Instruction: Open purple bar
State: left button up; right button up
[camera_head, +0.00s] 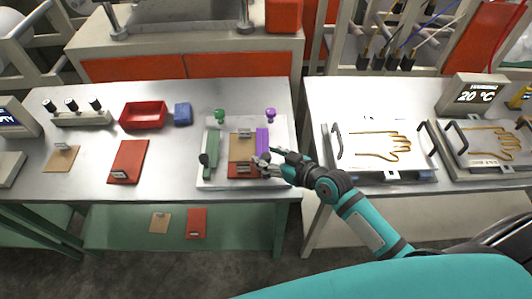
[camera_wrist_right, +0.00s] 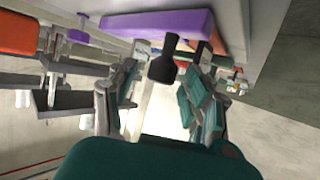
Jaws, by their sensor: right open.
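The purple bar (camera_head: 262,139) lies along the right side of a white plate (camera_head: 212,182) on the left table. It also shows large at the top of the right wrist view (camera_wrist_right: 150,22). My right gripper (camera_head: 264,162) is at the bar's near end. In the wrist view its fingers (camera_wrist_right: 160,98) are apart, with a black handle (camera_wrist_right: 163,66) showing between them below the bar. I cannot tell whether they touch it. In the head view the gripper hides this handle. My left gripper is out of view.
A green bar (camera_head: 212,146) with a black knob lies on the plate's left side. Green (camera_head: 220,115) and purple (camera_head: 270,114) knobs stand behind. Brown and red pieces lie between the bars. A red tray (camera_head: 143,115) is further left; hand-shaped outlines (camera_head: 385,145) lie right.

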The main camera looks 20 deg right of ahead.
jog(key=shift+w+a+f, duration=0.2)
jog(key=shift+w+a, duration=0.1)
jog(key=shift+w, duration=0.2)
grip_shut()
